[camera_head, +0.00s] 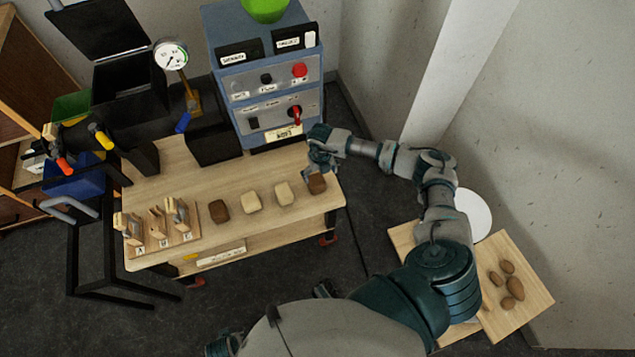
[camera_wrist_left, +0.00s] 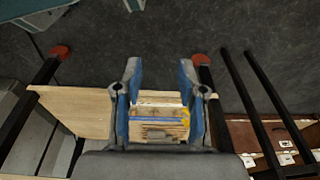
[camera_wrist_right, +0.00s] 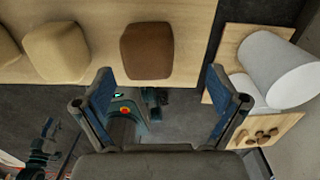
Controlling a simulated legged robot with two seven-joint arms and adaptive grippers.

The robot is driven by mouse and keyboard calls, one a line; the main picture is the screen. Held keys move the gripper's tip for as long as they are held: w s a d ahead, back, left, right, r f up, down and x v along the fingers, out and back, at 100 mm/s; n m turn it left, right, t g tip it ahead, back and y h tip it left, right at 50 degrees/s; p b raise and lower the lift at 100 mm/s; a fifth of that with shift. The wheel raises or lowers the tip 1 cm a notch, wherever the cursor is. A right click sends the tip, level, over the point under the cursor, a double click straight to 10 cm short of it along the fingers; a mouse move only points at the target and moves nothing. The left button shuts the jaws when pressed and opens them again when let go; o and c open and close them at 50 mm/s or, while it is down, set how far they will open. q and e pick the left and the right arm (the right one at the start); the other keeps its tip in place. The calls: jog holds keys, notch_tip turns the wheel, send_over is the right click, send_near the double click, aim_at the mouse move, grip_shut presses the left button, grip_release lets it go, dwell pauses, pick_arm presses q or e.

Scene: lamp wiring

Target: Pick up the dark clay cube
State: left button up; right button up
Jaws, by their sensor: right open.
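A brown clay cube (camera_head: 316,183) sits at the right end of the wooden table. It also shows in the right wrist view (camera_wrist_right: 147,52), just beyond my fingertips and left of centre. A second, similarly dark brown cube (camera_head: 219,210) is at the left end of the same row. My right gripper (camera_head: 318,164) is beside the right-hand brown cube and partly overlaps it in the head view. In the right wrist view its fingers (camera_wrist_right: 160,72) are wide apart with nothing between them. My left gripper (camera_wrist_left: 160,64) is open and empty in its wrist view.
Two pale cubes (camera_head: 251,202) (camera_head: 284,194) lie between the brown ones. A wooden rack (camera_head: 160,243) stands at the table's left. A blue control box (camera_head: 268,85) stands behind the table. A side board (camera_head: 520,285) holds several brown lumps, with a white round object (camera_head: 474,214) nearby.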

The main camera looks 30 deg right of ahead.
jog(key=f, duration=0.1)
jog(key=a+f, duration=0.1)
jog(key=f, duration=0.2)
jog(key=shift+w+a+f+b, duration=0.15)
jog(key=shift+a+f+b, duration=0.05)
jog(key=shift+a+b, duration=0.2)
pick_arm(q)
jog(key=shift+w+a+r, duration=0.2)
jog(key=shift+a+r, duration=0.25)
jog(key=shift+r, duration=0.05)
jog(key=shift+w+a+r, duration=0.15)
jog(key=shift+a+r, duration=0.25)
jog(key=shift+r, duration=0.1)
pick_arm(e)
jog(key=shift+a+f, duration=0.1)
jog(key=shift+a, duration=0.1)
